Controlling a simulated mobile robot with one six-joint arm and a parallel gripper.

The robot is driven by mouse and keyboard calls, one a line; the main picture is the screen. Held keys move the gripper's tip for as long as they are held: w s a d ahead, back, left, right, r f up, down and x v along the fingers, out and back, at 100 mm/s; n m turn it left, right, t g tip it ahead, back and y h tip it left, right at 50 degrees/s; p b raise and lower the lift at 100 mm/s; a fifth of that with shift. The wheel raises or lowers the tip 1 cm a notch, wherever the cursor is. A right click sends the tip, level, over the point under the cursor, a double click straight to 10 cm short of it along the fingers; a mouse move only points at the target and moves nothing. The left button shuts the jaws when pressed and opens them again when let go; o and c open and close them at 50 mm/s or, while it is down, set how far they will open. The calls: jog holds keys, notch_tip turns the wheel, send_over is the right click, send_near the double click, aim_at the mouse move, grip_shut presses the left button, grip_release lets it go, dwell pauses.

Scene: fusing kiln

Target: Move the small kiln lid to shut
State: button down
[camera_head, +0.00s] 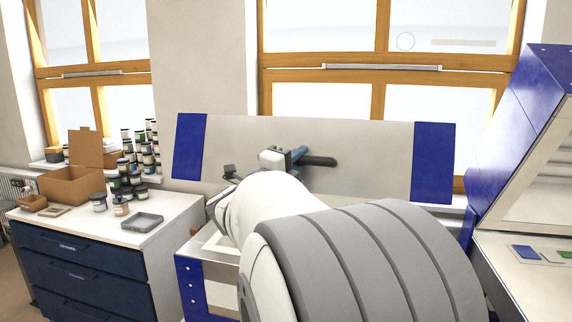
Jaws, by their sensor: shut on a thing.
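The small kiln lid (360,140) is a wide pale panel with blue end strips, raised and leaning back steeply in front of the window. A dark handle (320,161) sticks out near its middle. My gripper (299,156) is at this handle and shut on it; my arm hides much of the contact. The small kiln body (190,285), pale with a blue corner, stands below the lid. Its open top shows only at the left, and my arm covers the rest.
A larger blue and white kiln (520,130) stands close at right with its lid raised. At left, a dark-drawered cabinet (75,270) carries jars (128,180), a cardboard box (70,186) and a grey tray (142,222). Wood-framed windows (322,72) are behind.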

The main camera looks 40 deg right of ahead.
jog(key=c, duration=1.6)
grip_release()
jog(key=shift+o, duration=0.2)
jog(key=b+v, duration=0.1)
jog(key=v, duration=0.7)
jog(key=shift+d, duration=0.1)
